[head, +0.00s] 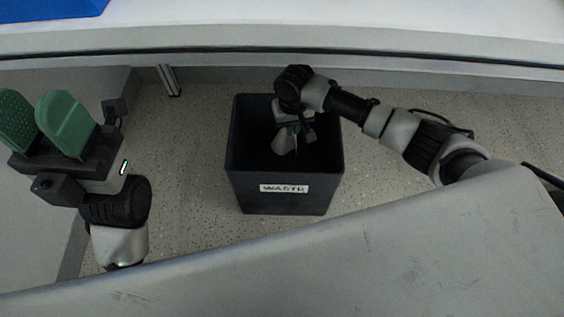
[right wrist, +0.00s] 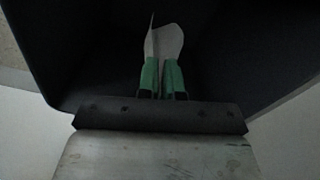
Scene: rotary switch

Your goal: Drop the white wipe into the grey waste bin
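The dark grey waste bin (head: 250,203), labelled "WASTE", stands on the floor below the bench, its open top facing up. My right gripper (head: 293,130) points down over the bin's opening. The white wipe (head: 283,145) hangs from it, within the bin's outline. In the right wrist view the green fingers (right wrist: 162,72) are close together on the wipe (right wrist: 168,40), with the dark bin walls around it. How deep the wipe is in the bin is hard to tell. My left gripper (head: 33,103) is at the left, its two green fingers apart and empty.
A white bench top (head: 300,22) runs along the back, with part of a blue object (head: 45,8) at its left corner. Speckled floor (head: 190,160) lies clear around the bin. A metal leg (head: 168,80) stands behind it to the left.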

